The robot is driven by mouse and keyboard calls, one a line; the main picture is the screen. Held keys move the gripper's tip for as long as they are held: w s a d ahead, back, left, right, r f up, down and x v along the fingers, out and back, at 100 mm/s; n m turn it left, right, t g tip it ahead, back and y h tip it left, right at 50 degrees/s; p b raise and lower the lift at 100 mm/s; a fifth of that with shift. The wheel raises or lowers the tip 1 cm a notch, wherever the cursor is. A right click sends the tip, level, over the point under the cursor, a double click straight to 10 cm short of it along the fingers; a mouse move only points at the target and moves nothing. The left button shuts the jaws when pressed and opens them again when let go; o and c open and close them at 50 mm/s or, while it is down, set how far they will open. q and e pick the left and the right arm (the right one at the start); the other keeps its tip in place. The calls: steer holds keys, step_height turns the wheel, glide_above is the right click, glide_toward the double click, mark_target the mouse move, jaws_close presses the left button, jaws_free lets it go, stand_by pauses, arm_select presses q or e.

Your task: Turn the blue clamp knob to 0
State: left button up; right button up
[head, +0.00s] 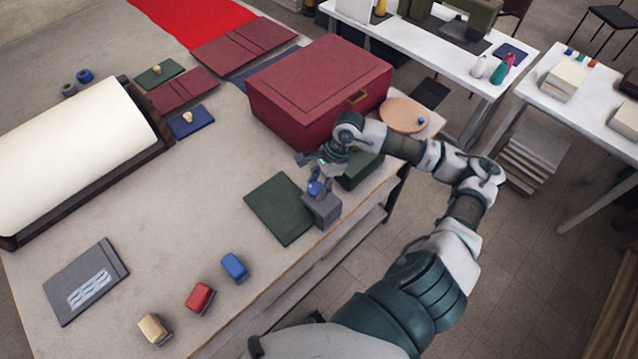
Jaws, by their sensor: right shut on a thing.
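The blue clamp knob (315,188) sits on top of a small grey clamp block (324,211) near the table's right edge. My right gripper (317,180) reaches down from above and is shut on the knob, so its fingers hide part of it. The knob's marks and its setting are too small to read. My left gripper is not in view.
A dark green cover (280,208) lies beside the clamp. A large red box (318,88) and a green block (360,169) stand behind it. Blue (235,267), red (199,297) and tan (154,328) blocks stand along the front edge. The table (190,235) is bare in the middle.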

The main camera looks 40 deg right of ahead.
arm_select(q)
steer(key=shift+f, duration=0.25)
arm_select(e)
steer(key=shift+w+a, duration=0.1)
stand_by(0.3)
